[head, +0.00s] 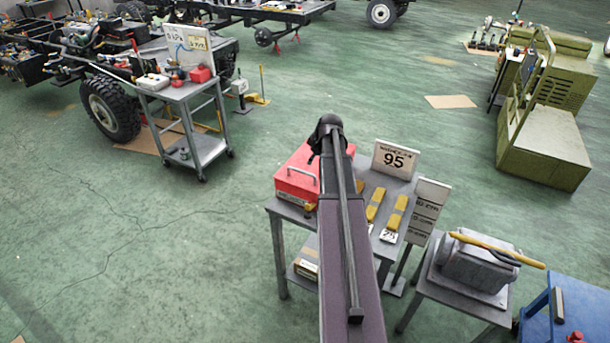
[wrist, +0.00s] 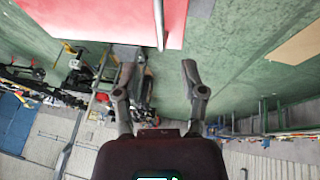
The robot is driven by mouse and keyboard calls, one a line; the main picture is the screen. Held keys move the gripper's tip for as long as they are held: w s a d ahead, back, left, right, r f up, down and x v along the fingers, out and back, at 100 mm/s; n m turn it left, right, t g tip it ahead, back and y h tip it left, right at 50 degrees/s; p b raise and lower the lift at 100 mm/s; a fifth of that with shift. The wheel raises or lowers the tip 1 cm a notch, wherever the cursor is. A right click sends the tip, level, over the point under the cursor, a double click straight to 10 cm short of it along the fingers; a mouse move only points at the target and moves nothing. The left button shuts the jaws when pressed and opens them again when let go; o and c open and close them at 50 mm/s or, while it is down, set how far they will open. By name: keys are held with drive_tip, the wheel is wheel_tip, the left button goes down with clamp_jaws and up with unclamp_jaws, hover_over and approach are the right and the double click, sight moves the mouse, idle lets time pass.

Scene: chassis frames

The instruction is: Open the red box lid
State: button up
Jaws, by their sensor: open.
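The red box (head: 297,176) sits on the left part of a grey table, with a pale metal handle on its near side. My arm reaches over the table from the bottom of the head view and hides the box's right part. In the wrist view the red box (wrist: 100,14) fills the top, with the handle (wrist: 158,22) hanging across its edge. My gripper (wrist: 157,74) is open and empty, its two fingers pointing toward the box edge. The handle lies ahead of the gap between the fingertips, apart from them. The lid seam cannot be made out.
The grey table (head: 276,211) also bears a "95" sign (head: 394,159) and yellow tools (head: 396,212). A stand with a grey machine (head: 474,264) and a blue cabinet (head: 566,310) are at right. Green floor lies free left of the table.

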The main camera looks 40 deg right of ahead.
sight(305, 173)
drive_tip(key=shift+b+x, duration=4.55)
drive_tip(key=shift+x, duration=0.8)
drive_tip(key=shift+c, duration=0.2)
